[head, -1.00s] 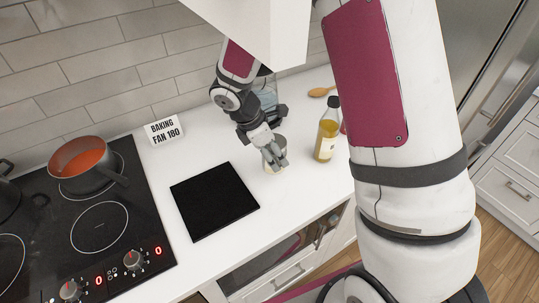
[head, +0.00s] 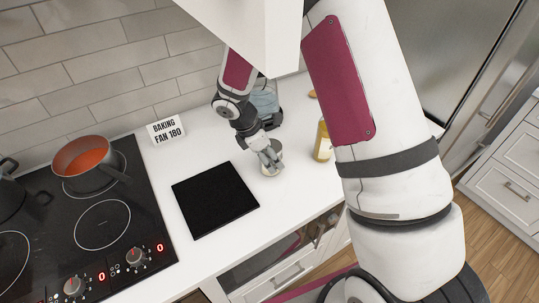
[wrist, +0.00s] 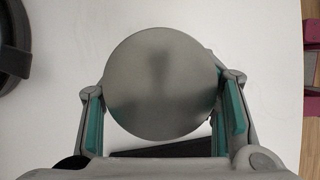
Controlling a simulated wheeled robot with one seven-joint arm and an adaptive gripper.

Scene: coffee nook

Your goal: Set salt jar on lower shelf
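The salt jar (head: 277,148) stands on the white counter just right of the black square mat, at least as far as the head view shows. It is grey and partly hidden by my fingers. In the wrist view its round grey lid (wrist: 160,85) fills the middle. My gripper (head: 268,157) is down at the jar, with its fingers around it. In the wrist view my gripper (wrist: 163,110) has a teal pad on either side of the lid, close to its edges. Whether the pads press on the jar is not clear. No lower shelf can be made out clearly.
The black mat (head: 215,200) lies left of the jar. A yellow bottle (head: 322,142) stands to its right, partly behind my arm. A white cabinet (head: 255,25) overhangs the counter. The hob (head: 75,235) holds a red-filled pan (head: 85,157). A "BAKING FAN 180" sign (head: 165,131) stands behind.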

